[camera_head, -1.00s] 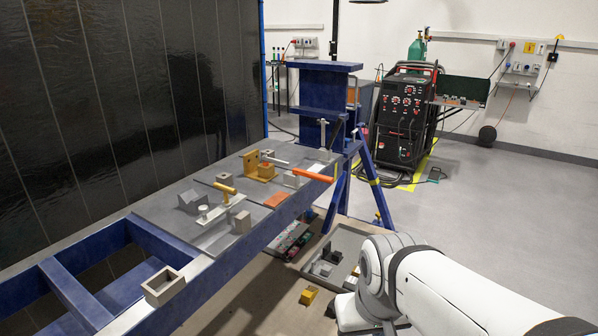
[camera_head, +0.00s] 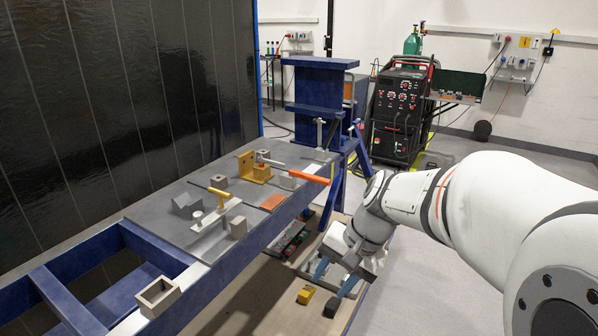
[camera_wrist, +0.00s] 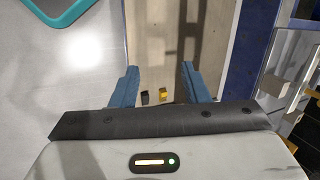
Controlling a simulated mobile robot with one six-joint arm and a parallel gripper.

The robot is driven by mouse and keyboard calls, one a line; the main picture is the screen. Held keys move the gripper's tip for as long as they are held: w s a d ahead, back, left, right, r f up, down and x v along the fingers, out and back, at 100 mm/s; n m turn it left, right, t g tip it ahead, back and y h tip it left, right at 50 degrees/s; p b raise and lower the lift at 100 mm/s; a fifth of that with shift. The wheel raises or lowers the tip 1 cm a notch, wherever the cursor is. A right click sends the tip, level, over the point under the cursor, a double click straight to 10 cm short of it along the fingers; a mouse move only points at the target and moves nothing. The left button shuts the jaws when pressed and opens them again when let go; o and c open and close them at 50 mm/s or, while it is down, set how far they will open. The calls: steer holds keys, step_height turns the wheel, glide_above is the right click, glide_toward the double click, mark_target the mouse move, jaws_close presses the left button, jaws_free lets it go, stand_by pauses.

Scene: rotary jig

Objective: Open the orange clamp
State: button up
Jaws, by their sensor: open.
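The orange clamp (camera_head: 309,176) has a long orange handle that lies nearly flat and sticks out over the front edge of the jig table. Its grey base stands on the table plate. My gripper (camera_head: 328,281) is to the right of the table, below its top, pointing down and clear of the clamp. Its two blue fingers are apart with nothing between them, as the wrist view (camera_wrist: 160,84) also shows. The clamp cannot be made out in the wrist view.
A yellow-handled clamp (camera_head: 219,193), a yellow bracket (camera_head: 251,167) and several grey blocks stand on the table (camera_head: 150,215). A blue post (camera_head: 318,95) rises at its far end. A grey tray and a small yellow block (camera_head: 306,294) lie below. Open floor is at right.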

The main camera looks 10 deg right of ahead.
steer(key=w+r+m+y+p, duration=0.1)
steer(key=w+m+y, duration=0.35)
steer(key=w, duration=0.65)
steer(key=m+t+y+p, duration=0.3)
steer(key=m+t+y, duration=0.3)
steer(key=m+t, duration=0.55)
glide_toward(327, 182)
steer(key=w+a+m+g, duration=0.1)
steer(key=w+g, duration=0.1)
steer(key=w, duration=0.1)
steer(key=p+x, duration=0.1)
steer(key=x, duration=0.2)
steer(key=p+x, duration=0.1)
steer(key=x, duration=0.3)
steer(key=shift+w+a+r, duration=0.1)
steer(key=shift+a+r, duration=0.15)
steer(key=shift+a, duration=0.05)
jaws_close()
